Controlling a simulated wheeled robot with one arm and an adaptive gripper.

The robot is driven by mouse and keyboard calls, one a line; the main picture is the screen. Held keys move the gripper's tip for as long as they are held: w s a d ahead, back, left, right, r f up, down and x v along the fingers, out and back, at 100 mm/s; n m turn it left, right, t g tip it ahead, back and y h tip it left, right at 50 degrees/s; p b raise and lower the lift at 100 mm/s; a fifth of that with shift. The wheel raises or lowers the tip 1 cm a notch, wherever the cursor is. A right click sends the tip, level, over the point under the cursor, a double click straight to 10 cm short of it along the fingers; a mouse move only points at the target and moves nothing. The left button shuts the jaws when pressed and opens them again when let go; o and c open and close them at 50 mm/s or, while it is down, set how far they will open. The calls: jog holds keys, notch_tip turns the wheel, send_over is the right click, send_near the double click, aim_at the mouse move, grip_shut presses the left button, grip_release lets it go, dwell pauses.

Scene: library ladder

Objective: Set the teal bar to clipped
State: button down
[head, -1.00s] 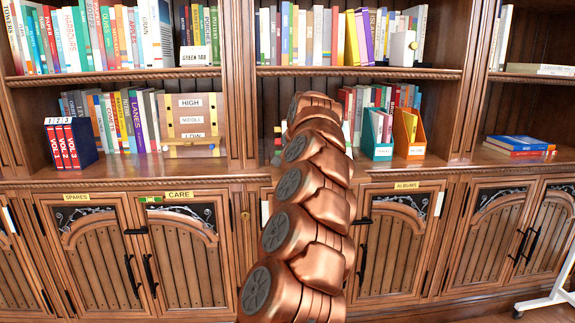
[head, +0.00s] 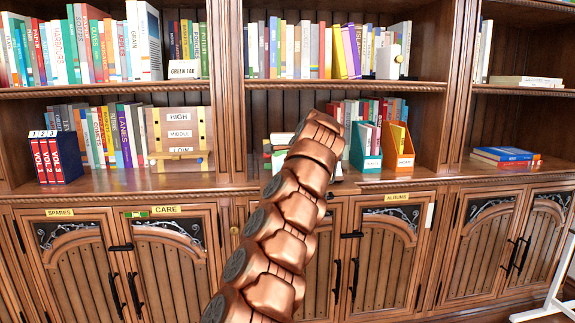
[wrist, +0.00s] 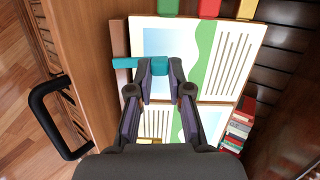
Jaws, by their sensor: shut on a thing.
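In the wrist view, the teal bar (wrist: 128,64) lies across the left edge of an open book or board (wrist: 222,60) with printed pages. Its right end, a thicker teal block, sits between the fingertips of my gripper (wrist: 160,70), which is shut on it. The bar's left end sticks out past the page edge over a brown strip. I cannot tell whether the bar is clipped. In the head view my copper arm hides the gripper and the bar; only part of the items behind it shows on the middle shelf.
Teal (head: 366,147) and orange (head: 398,145) file holders stand right of my arm. A HIGH/MEDIUM/LOW board (head: 180,132) stands to the left. In the wrist view, a black door handle (wrist: 55,118) is at left and small books (wrist: 238,125) at right. Cabinet doors lie below the shelf.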

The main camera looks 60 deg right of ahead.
jog(key=shift+s+d+f+m, duration=0.1)
jog(key=shift+s+d+m, duration=0.1)
jog(key=shift+m, duration=0.3)
jog(key=c, duration=1.1)
grip_release()
jog(key=shift+s+a+r, duration=0.25)
jog(key=shift+s+r, duration=0.05)
jog(key=shift+r, duration=0.1)
jog(key=v, duration=1.1)
jog(key=shift+a+f, duration=0.1)
jog(key=shift+a, duration=0.05)
